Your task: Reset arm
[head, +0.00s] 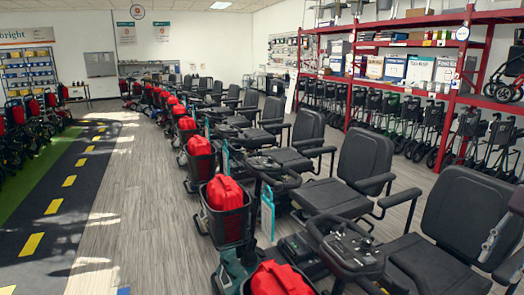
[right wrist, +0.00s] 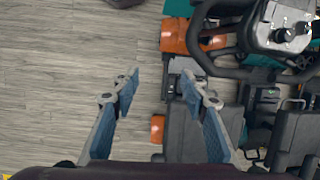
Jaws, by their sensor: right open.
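My right gripper (right wrist: 160,88) is open and empty in the right wrist view. Its two blue-padded fingers stand apart, with grey floor and part of a scooter behind them. Part of the right gripper and arm also shows at the right edge of the head view (head: 493,238), in front of a black scooter seat. My left gripper is not in the head view.
A row of scooters with black seats (head: 365,159) and red bags in front baskets (head: 226,226) runs away from me. Red shelving (head: 481,44) stands behind at right. Wooden floor (head: 130,190) at left is clear, beside a dark lane with yellow dashes (head: 54,206).

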